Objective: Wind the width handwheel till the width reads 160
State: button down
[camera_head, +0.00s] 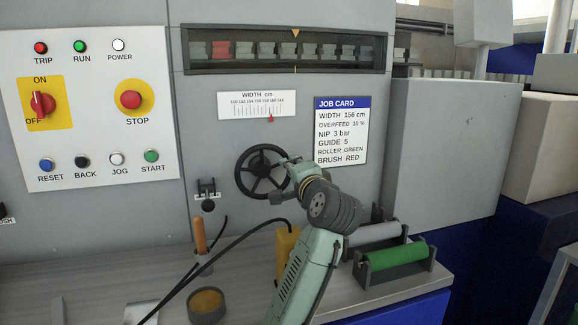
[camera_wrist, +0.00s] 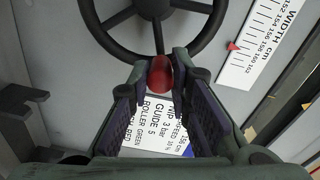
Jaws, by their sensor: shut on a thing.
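The width handwheel (camera_head: 262,172) is a black spoked wheel on the grey machine panel; its rim and spokes show in the wrist view (camera_wrist: 153,50). My gripper (camera_head: 283,180) is at the wheel's right side. In the wrist view my gripper's fingers (camera_wrist: 160,80) are shut on the wheel's red crank knob (camera_wrist: 160,72), one pad on each side. The white width scale (camera_head: 257,105) is above the wheel, with a red pointer (camera_head: 271,119) right of its middle. In the wrist view the pointer (camera_wrist: 233,46) stands near 158 to 160; the exact reading is unclear.
A job card (camera_head: 341,130) right of the wheel reads width 156 cm. A control panel (camera_head: 90,110) with buttons is at left. The bench below holds a wooden-handled tool (camera_head: 200,236), a round tin (camera_head: 207,304), and grey (camera_head: 375,235) and green (camera_head: 397,254) rollers.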

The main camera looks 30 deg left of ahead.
jog(key=shift+w+d+f+m, duration=0.1)
jog(key=shift+w+f+m, duration=0.05)
jog(key=shift+f+m, duration=0.7)
jog(key=shift+r+m, duration=0.1)
jog(key=shift+m, duration=0.25)
jog(key=c, duration=1.4)
grip_release()
jog(key=shift+c, duration=0.2)
jog(key=shift+r, duration=0.1)
jog(key=v, duration=1.2)
